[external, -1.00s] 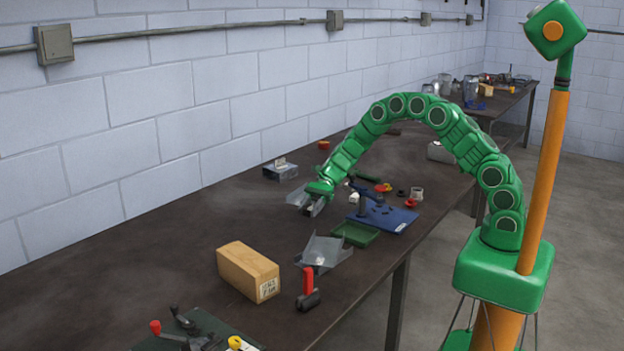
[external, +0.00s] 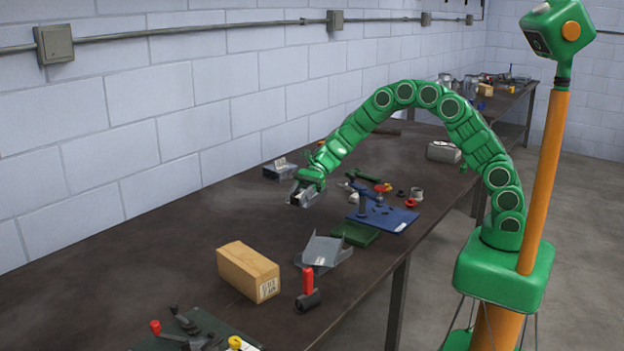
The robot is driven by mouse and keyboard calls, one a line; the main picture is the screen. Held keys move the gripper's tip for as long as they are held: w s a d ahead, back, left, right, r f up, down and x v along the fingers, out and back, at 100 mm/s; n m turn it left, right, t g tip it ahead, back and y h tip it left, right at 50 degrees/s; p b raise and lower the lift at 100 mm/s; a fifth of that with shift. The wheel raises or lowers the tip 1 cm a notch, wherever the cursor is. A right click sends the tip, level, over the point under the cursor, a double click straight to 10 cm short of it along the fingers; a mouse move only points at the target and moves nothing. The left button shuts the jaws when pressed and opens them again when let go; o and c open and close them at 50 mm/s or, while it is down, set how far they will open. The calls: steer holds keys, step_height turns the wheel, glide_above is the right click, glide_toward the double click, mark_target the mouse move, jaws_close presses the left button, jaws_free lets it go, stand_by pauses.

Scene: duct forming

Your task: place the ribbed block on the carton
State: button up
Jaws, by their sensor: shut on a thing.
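The carton (external: 247,272) is a tan box lying on the dark workbench, in the left foreground, with a printed label on its near end. My gripper (external: 303,196) is above the middle of the bench, farther back than the carton and to its upper right in the picture. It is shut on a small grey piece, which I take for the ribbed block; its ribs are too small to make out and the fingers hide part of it. The gripper and its piece are well apart from the carton. The top of the carton is bare.
A bent sheet-metal piece (external: 323,252) and a red-handled tool (external: 307,290) lie right of the carton. A green tray (external: 355,234) and a blue-based device (external: 383,216) stand near the gripper. A grey box (external: 279,170) is behind it.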

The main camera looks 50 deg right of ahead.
steer(key=s+a+r+t, duration=0.1)
steer(key=s+a+r, duration=0.3)
steer(key=s+a, duration=0.45)
steer(key=s+a+r, duration=0.5)
steer(key=a, duration=0.6)
glide_above(246, 257)
steer(key=shift+m, duration=0.4)
steer(key=shift+s+f, duration=0.15)
steer(key=shift+f, duration=2.25)
steer(key=shift+s+f, duration=0.1)
steer(key=shift+f, duration=2.3)
steer(key=shift+w+a+f, duration=0.1)
steer(key=shift+w+f, duration=0.05)
steer(key=shift+f, duration=1.65)
steer(key=shift+f, duration=0.1)
steer(key=o, duration=1.2)
steer(key=shift+o, duration=0.2)
